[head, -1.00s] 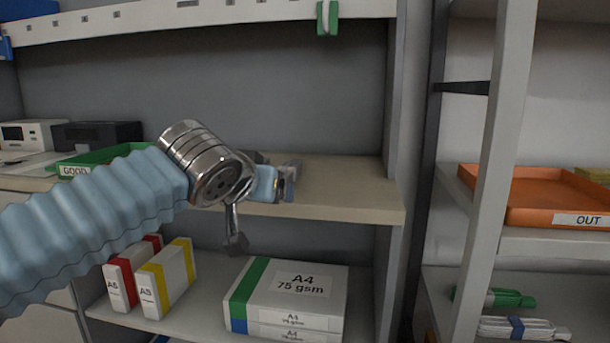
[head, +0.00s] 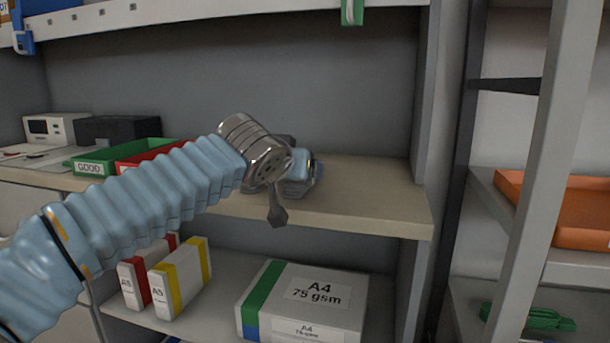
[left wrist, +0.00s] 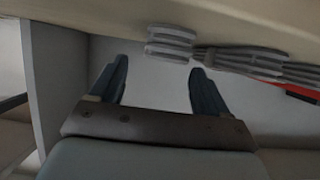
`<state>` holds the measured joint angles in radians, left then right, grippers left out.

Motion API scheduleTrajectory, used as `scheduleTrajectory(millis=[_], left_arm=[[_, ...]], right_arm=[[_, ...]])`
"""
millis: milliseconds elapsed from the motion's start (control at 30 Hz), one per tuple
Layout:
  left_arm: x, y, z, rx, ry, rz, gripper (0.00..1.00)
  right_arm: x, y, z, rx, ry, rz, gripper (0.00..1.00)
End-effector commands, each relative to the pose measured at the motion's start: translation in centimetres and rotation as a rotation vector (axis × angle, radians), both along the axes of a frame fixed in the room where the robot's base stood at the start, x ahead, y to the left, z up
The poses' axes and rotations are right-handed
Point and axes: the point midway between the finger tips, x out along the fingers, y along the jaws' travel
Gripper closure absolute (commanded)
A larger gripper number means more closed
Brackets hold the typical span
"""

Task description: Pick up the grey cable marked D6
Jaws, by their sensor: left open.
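In the left wrist view, my left gripper (left wrist: 158,66) is open, with nothing between its two dark fingers. A bundled grey cable (left wrist: 171,42) lies just beyond the fingertips, beside the beige shelf surface (left wrist: 100,14). More grey cable bundles (left wrist: 250,62) lie to its right. No D6 mark can be read, so I cannot tell which one carries it. In the head view, my left arm reaches over the middle shelf (head: 385,205). My right gripper is not in view.
A green GOOD tray (head: 92,168) and a red tray (head: 150,158) stand left on the shelf. Paper boxes (head: 305,300) fill part of the shelf below. A grey side panel (head: 440,130) bounds the shelf at right. An orange tray (head: 585,215) stands beyond it.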

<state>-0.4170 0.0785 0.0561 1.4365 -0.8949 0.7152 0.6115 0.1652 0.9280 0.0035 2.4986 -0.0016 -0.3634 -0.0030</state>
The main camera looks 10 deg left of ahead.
Motion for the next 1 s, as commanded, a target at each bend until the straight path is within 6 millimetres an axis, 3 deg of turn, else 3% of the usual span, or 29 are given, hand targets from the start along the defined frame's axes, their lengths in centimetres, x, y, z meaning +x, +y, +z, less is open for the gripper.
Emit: scheduleTrajectory(millis=[233,533,933,1000], left_arm=[[3.7,0.0,-1.1,0.0,0.003,0.001,0.23],[4.3,0.0,-1.4,0.0,0.001,0.0,0.23],[4.2,0.0,-1.4,0.0,0.001,0.0,0.85],[4.2,0.0,-1.4,0.0,0.0,0.0,0.86]], right_arm=[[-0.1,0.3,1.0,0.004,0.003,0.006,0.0],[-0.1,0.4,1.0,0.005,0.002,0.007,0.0],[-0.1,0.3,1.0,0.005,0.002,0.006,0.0],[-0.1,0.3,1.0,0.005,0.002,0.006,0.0]])
